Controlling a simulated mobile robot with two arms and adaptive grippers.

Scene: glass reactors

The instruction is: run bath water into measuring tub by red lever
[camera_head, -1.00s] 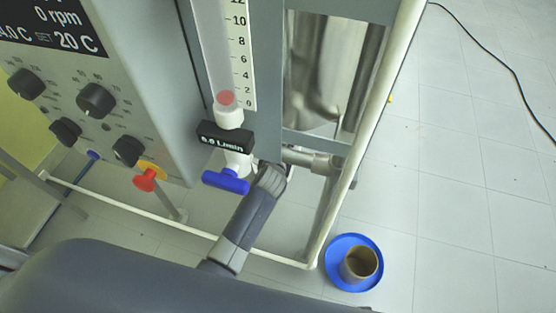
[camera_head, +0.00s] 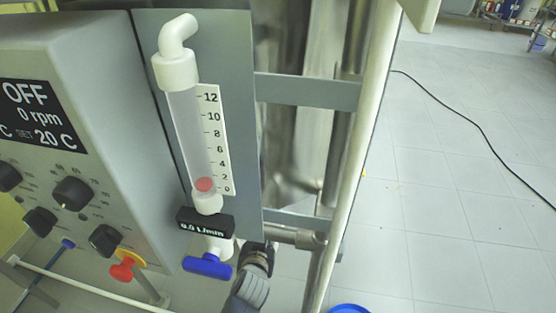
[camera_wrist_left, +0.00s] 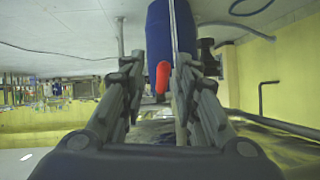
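The red lever (camera_head: 122,271), with a yellow part behind it, hangs under the control box in the head view. A red piece (camera_wrist_left: 163,77) shows between the fingers in the left wrist view, in front of a large blue shape (camera_wrist_left: 158,30); I cannot tell whether the fingers touch either. My left gripper (camera_wrist_left: 155,75) has its fingers apart. In the head view my arm's grey end sits just right of and below the blue valve handle (camera_head: 208,266), its fingertips not clear. The measuring tub cannot be made out for certain. My right gripper is out of view.
A flow meter with a scale (camera_head: 223,145) stands above the blue handle; its display (camera_head: 205,224) appears to read 0.0 L/min. The control box (camera_head: 95,110) is on the left. A pale frame post (camera_head: 362,130) rises on the right. A blue dish (camera_head: 348,309) is cut off at the bottom edge.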

